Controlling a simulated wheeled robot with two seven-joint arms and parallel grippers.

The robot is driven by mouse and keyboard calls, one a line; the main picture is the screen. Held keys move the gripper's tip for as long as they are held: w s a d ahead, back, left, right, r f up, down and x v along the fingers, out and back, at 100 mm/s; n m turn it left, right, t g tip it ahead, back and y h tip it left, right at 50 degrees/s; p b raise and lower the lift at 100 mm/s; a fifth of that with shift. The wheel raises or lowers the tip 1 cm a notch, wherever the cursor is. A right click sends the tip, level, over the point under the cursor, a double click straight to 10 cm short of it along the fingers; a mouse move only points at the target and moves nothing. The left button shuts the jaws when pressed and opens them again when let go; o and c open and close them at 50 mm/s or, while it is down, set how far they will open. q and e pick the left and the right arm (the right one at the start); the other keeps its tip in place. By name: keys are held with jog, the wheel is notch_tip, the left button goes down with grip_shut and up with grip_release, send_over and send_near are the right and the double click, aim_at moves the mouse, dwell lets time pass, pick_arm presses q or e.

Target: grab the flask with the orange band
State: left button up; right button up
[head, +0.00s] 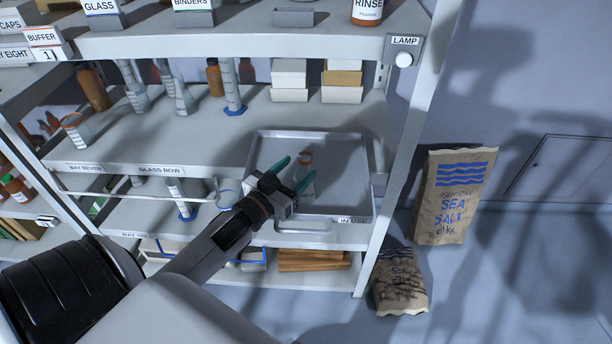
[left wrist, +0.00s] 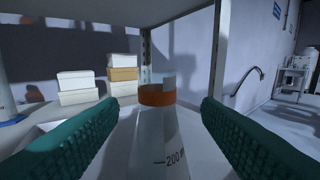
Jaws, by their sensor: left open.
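The flask with the orange band (head: 305,178) stands upright on a grey metal tray (head: 350,160) at the right end of the middle shelf. In the left wrist view the flask (left wrist: 157,135) is clear glass with an orange band round its neck and a 200 mark. My left gripper (head: 291,176) is open, with teal fingers on either side of the flask. In the left wrist view the flask stands between the two fingers, with gaps visible on both sides. My right gripper is not in view.
Another flask with an orange rim (head: 76,130) stands at the shelf's left. Cylinders and brown bottles are behind it. Small boxes (head: 288,80) sit behind the tray. A shelf post (head: 400,150) rises at the right, with salt bags (head: 452,195) on the floor beyond.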

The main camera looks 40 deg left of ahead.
aim_at(301, 167)
pick_arm(q)
jog(key=w, duration=0.3)
jog(key=w+p, duration=0.1)
jog(key=shift+w+f, duration=0.35)
jog(key=shift+w, duration=0.05)
jog(key=shift+s, duration=0.15)
jog(key=shift+c, duration=1.1)
grip_shut()
